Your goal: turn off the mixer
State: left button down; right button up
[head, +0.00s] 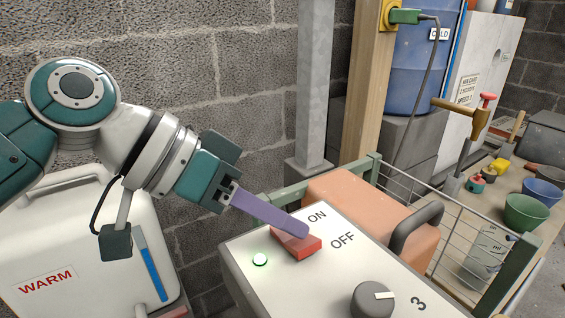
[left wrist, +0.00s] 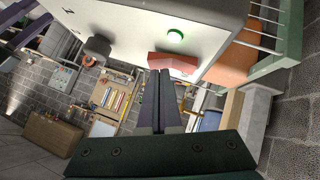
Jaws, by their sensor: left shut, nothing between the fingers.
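A green light (head: 260,259) glows beside the switch, and a grey dial (head: 372,299) sits nearer me. My left gripper (head: 304,231) is shut and empty, its purple fingertips over the switch, hiding part of it. In the left wrist view the shut fingers (left wrist: 160,75) reach up to the red switch (left wrist: 172,63), near the lit green light (left wrist: 175,35). I cannot tell whether they touch the switch.
A white container (head: 80,245) marked WARM stands at the left. An orange housing (head: 375,210) with a grey handle and a green rail frame (head: 510,265) lie behind the panel.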

pick_arm(q)
jog(key=shift+f, duration=0.15)
jog(key=shift+s, duration=0.1)
jog(key=shift+s+d+f+p, duration=0.1)
jog(key=shift+s+d+p, duration=0.1)
jog(key=shift+p, duration=0.4)
jog(key=shift+f+t, duration=0.2)
jog(key=shift+t, duration=0.1)
jog(key=shift+w+a+b, duration=0.1)
jog(key=shift+b, duration=0.2)
jog(key=shift+w+a, duration=0.1)
jog(key=shift+w, duration=0.05)
jog(key=shift+w+a+b, duration=0.35)
jog(key=shift+w+b, duration=0.05)
jog(key=shift+w, duration=0.1)
